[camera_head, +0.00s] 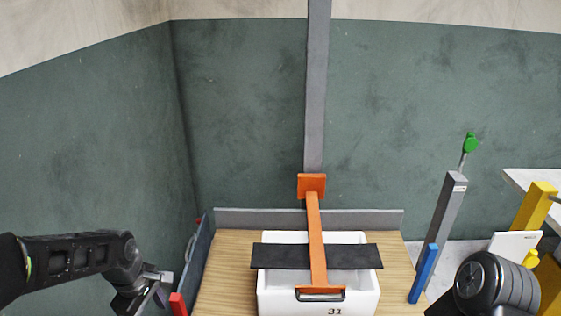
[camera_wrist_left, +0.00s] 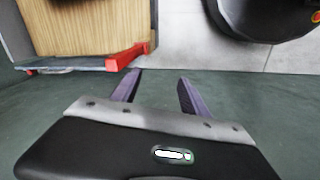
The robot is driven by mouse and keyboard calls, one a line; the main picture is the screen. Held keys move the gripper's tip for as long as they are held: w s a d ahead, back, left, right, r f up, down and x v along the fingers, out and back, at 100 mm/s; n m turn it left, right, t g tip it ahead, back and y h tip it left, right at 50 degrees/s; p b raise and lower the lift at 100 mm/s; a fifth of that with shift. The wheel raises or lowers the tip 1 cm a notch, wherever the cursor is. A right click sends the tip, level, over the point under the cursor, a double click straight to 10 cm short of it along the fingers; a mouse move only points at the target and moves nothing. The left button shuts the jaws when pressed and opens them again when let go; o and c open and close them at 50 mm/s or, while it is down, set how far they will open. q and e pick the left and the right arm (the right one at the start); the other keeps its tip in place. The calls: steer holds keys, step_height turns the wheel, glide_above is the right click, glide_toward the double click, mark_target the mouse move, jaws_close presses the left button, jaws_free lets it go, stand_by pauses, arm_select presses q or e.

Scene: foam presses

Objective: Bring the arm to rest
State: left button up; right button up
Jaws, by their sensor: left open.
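My left arm comes in from the left edge of the head view, and its gripper (camera_head: 158,292) hangs low, left of the wooden table. In the left wrist view the two fingers of this gripper (camera_wrist_left: 157,86) are apart with nothing between them. Green surface shows beyond the fingertips. A red handle-like part (camera_wrist_left: 128,56) at the table's edge lies beyond the fingers, apart from them. My right gripper does not show; a dark round arm link at the lower right of the head view appears to be mine.
A white bin (camera_head: 272,296) marked 31 stands on the wooden table (camera_head: 226,270). A black strip (camera_head: 358,256) lies across it under an orange press arm (camera_head: 317,240). A grey post (camera_head: 447,208) with a blue handle (camera_head: 424,273) stands right. Low grey walls edge the table.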

arm_select(q)
steer(key=w+d+f+m+t+h, duration=0.1)
steer(key=w+d+f+m+t, duration=0.1)
steer(key=w+d+f+m, duration=0.25)
steer(key=s+d+f+m+h+b, duration=0.1)
steer(key=s+d+f+m+b, duration=0.15)
steer(key=d+f, duration=0.35)
steer(key=s+d+f+m+h+b, duration=0.1)
steer(key=s+d+f+m+b, duration=0.1)
steer(key=d+f+m, duration=0.45)
steer(key=s+d+f+g+h+b, duration=0.1)
steer(key=s+d+f+b, duration=0.25)
steer(key=s+f, duration=0.55)
steer(key=s+d+f+g+b, duration=0.2)
steer(key=s+d+f, duration=0.2)
steer(key=s+f, duration=0.45)
step_height(320, 180, up, 20)
steer(key=p, duration=2)
steer(key=shift+w+f, duration=0.15)
steer(key=shift+w, duration=0.1)
